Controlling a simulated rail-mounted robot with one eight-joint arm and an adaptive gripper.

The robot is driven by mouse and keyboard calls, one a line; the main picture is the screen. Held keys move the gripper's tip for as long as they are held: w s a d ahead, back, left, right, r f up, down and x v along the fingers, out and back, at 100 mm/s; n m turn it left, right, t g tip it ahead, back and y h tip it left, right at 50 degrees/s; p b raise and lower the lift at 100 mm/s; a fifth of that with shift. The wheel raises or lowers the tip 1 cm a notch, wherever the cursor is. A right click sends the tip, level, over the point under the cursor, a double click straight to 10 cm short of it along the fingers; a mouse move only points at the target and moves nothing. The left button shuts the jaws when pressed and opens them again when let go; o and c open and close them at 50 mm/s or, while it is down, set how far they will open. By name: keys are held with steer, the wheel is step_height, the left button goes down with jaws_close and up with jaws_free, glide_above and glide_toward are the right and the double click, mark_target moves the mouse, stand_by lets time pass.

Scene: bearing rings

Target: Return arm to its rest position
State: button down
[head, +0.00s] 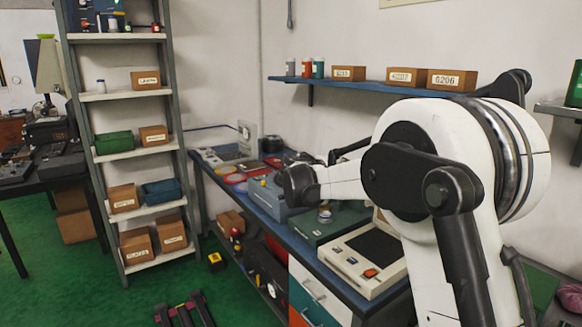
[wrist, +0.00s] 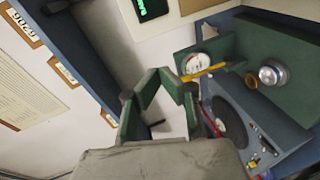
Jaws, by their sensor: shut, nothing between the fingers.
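My arm reaches over the blue workbench (head: 345,283) in the head view, with its white links filling the right half. My gripper (head: 290,186) is at the arm's far end, above the bench near a grey-blue box (head: 262,192); its fingers are hard to make out there. In the wrist view my gripper (wrist: 166,78) shows its green-sided fingers bent together at the tips, shut with nothing between them. A green case (wrist: 285,48) lies to the right of the fingers, with a silver bearing piece (wrist: 267,75) and a brass-coloured ring (wrist: 281,78) on it.
A wall shelf (head: 385,84) with labelled boxes and jars runs above the bench, close behind my arm. A device with a dark screen (head: 340,258) stands at the bench's near end. A tall rack (head: 140,153) stands left.

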steer(key=s+d+r+m+g+y, duration=0.1)
steer(key=s+d+m+y, duration=0.15)
steer(key=s, duration=1.05)
steer(key=s+d+m+g+y, duration=0.1)
steer(key=s+d+g+y, duration=0.2)
steer(key=s, duration=1)
steer(key=s+a+f+m+y, duration=0.1)
steer(key=s+f+y, duration=0.1)
steer(key=s, duration=0.6)
steer(key=s+a+f+m+y, duration=0.1)
steer(key=s+f, duration=0.4)
steer(key=s, duration=0.4)
steer(key=s+a+f+m+t+y, duration=0.1)
steer(key=s+f+y, duration=0.1)
steer(key=s, duration=0.7)
steer(key=shift+a+f+y, duration=0.3)
steer(key=shift+f+y, duration=0.05)
steer(key=shift+f, duration=0.3)
